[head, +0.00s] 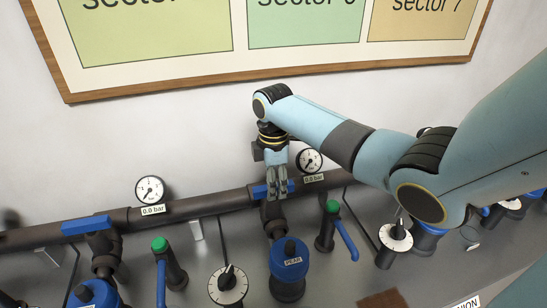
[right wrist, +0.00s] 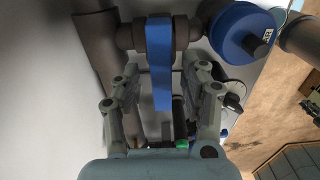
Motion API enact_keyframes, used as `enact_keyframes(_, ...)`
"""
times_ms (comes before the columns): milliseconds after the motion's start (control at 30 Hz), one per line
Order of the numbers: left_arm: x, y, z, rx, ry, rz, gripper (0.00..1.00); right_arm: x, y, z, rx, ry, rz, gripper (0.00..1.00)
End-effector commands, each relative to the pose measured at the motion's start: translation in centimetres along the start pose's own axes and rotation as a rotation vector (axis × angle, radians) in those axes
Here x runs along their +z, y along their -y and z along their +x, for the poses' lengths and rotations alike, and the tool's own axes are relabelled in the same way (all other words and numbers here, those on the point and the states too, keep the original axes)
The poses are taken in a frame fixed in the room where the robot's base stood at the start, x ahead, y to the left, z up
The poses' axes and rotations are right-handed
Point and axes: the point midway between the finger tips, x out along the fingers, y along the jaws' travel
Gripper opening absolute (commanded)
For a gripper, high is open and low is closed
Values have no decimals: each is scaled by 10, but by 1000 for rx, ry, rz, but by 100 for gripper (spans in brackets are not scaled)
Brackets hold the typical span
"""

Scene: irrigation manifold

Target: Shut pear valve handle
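The pear valve's blue handle (head: 260,191) lies along the dark horizontal pipe, above the blue cap (head: 289,256) labelled PEAR. My right gripper (head: 277,196) points down in front of this handle and hides its middle. In the right wrist view the blue handle (right wrist: 160,60) runs between the two spread fingers of my right gripper (right wrist: 166,74). There is a visible gap on each side, and the gripper looks open. The blue cap also shows in the right wrist view (right wrist: 236,30). My left gripper is not in view.
A gauge (head: 309,161) sits just right of my right gripper, and another gauge (head: 149,189) reads 0.0 bar. A neighbouring blue handle (head: 86,225) lies along the pipe. Green-topped taps (head: 333,207) and white dials (head: 228,285) stand close below. A framed sector board (head: 250,75) hangs above.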

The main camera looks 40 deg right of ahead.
Motion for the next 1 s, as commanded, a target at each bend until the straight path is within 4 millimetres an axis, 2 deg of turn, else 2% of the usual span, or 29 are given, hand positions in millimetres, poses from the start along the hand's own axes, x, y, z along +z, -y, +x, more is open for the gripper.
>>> enact_keyframes(167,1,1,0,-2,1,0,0,0,0,-1,-1,0,-1,44)
enact_keyframes(267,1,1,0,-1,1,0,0,0,0,-8,0,0,-1,44)
enact_keyframes(700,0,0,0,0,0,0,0,0,-1,-98,2,1,-1,44)
enact_keyframes(833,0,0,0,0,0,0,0,0,-1,-114,1,-1,0,44)
enact_keyframes(1000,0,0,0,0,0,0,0,0,0,-120,-1,0,0,44)
